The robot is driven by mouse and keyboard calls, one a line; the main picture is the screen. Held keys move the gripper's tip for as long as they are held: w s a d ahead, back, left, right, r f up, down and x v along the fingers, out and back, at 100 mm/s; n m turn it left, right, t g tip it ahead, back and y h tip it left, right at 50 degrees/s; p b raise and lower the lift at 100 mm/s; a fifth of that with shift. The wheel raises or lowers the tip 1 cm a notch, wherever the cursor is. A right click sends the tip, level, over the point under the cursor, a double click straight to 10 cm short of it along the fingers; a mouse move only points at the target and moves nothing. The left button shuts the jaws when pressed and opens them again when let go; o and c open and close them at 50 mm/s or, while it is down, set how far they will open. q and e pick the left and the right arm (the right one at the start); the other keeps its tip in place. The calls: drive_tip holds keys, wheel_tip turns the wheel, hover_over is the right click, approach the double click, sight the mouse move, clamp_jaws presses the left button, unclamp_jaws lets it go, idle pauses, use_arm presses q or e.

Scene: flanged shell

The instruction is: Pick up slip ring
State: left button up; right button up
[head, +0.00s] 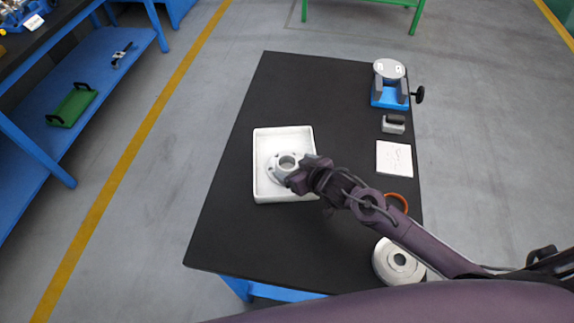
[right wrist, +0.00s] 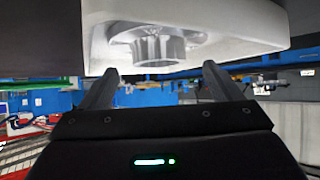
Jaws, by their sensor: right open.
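A grey flanged ring with a raised round hub (head: 287,162), which looks like the slip ring, lies in the white tray (head: 261,188). My right gripper (head: 297,178) is over the tray at the ring's lower right side and hides part of its flange. In the right wrist view the ring's hub (right wrist: 157,46) shows ahead of the fingertips of my open right gripper (right wrist: 160,70). The jaws look empty, with a gap between fingertips and hub. Whether they touch the flange cannot be told. My left gripper is not in view.
On the right of the black table (head: 240,232) stand a blue fixture (head: 390,95) with a round grey disc, a small grey block (head: 393,124), a white card (head: 394,158), an orange ring (head: 398,198) and a round metal part (head: 385,264). The table's left and top are clear.

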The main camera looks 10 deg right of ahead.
sight(282, 158)
drive_tip(key=x, duration=0.2)
drive_tip(key=shift+w+a, duration=0.1)
drive_tip(key=shift+w, duration=0.2)
drive_tip(key=shift+w+a+f, duration=0.1)
drive_tip(key=shift+w+f, duration=0.15)
drive_tip(key=c, duration=1.6)
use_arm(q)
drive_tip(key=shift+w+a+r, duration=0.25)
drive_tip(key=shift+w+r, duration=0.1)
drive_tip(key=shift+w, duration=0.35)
use_arm(e)
drive_tip(key=shift+w+r, duration=0.15)
drive_tip(key=shift+c, duration=1.1)
